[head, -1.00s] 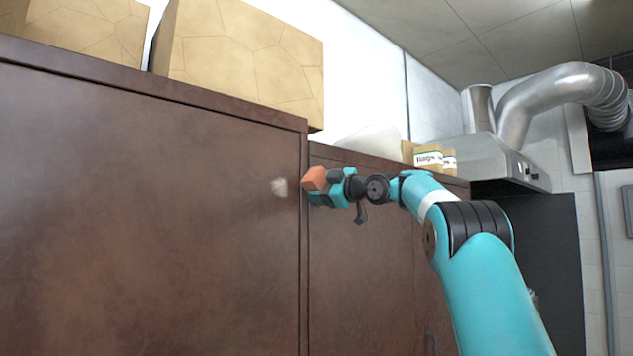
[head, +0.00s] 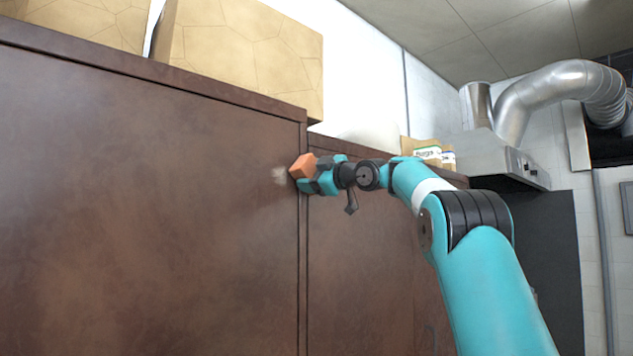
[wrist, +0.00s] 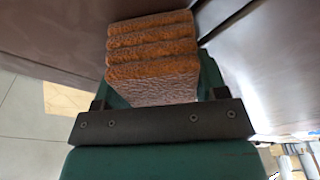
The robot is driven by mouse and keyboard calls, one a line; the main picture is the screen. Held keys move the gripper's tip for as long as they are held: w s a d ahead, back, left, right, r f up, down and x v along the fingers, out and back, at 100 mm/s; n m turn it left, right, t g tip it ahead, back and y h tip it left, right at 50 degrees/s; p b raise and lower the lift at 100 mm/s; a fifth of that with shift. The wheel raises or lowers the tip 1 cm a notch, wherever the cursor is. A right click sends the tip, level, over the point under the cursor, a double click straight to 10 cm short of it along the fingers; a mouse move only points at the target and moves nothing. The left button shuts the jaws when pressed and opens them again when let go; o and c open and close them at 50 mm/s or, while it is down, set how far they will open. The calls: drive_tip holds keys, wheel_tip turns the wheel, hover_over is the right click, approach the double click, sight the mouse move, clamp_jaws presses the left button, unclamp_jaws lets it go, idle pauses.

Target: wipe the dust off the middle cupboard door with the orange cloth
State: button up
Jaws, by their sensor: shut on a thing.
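The orange cloth (head: 302,165) is a folded block held in my gripper (head: 316,175), which is shut on it. In the wrist view the cloth (wrist: 152,62) shows as several stacked folds between the fingers, close to a dark brown panel. A small pale dust patch (head: 279,175) shows on the large brown cupboard door (head: 150,200), near its right edge. The cloth is just to the right of this patch in the head view. I cannot tell whether the cloth touches the door.
Cardboard boxes (head: 245,60) stand on top of the cupboard. Small labelled packages (head: 428,153) stand on the lower cupboard top at right. A lower brown cupboard door (head: 355,250) lies behind my gripper. A metal hood with a duct (head: 545,95) is at far right.

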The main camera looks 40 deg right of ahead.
sight(271, 172)
drive_tip(key=shift+a+f+b, duration=0.15)
drive_tip(key=shift+a+b, duration=1.45)
drive_tip(key=shift+a, duration=1.2)
drive_tip(key=shift+a+b, duration=1)
drive_tip(key=shift+a, duration=1.3)
drive_tip(key=shift+s, duration=0.15)
drive_tip(key=shift+s+a+b, duration=0.1)
drive_tip(key=shift+s+b, duration=0.2)
drive_tip(key=shift+b, duration=0.1)
drive_tip(key=shift+s+b, duration=1.15)
drive_tip(key=shift+s, duration=1.4)
drive_tip(key=shift+s+d, duration=0.1)
drive_tip(key=shift+d, duration=0.1)
drive_tip(key=s+b, duration=0.1)
drive_tip(key=s, duration=0.1)
drive_tip(key=shift+s, duration=0.4)
